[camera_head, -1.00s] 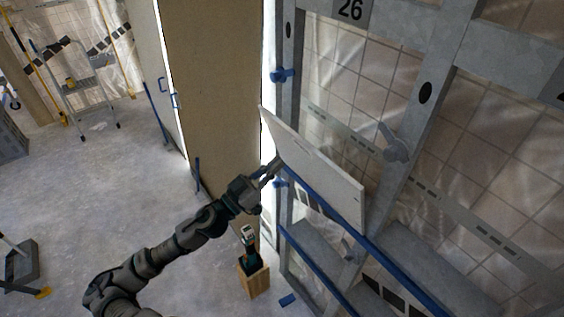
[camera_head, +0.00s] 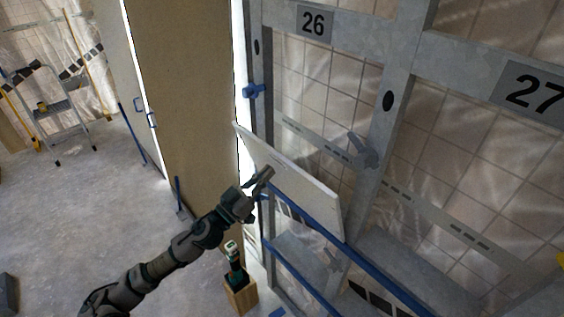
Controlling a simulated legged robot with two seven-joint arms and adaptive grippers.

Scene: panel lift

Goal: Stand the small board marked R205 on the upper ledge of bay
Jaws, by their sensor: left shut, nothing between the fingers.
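A pale, flat board (camera_head: 300,182) stands tilted at the blue upper ledge rail (camera_head: 318,225) of the bay marked 26. Its lower edge is along the rail; I cannot tell whether it rests fully there. No R205 mark is readable on it. My left gripper (camera_head: 267,174) is shut and empty. Its fingertips overlap the left part of the board's face in the picture; I cannot tell whether they touch it. My right gripper is out of view.
The grey metal frame has a 26 plate (camera_head: 313,23) and a 27 plate (camera_head: 532,91). Blue clamp (camera_head: 254,91) and grey handle (camera_head: 363,150) stick out from uprights. A tan panel (camera_head: 187,95) stands left. A wooden box (camera_head: 240,296) holds a tool below.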

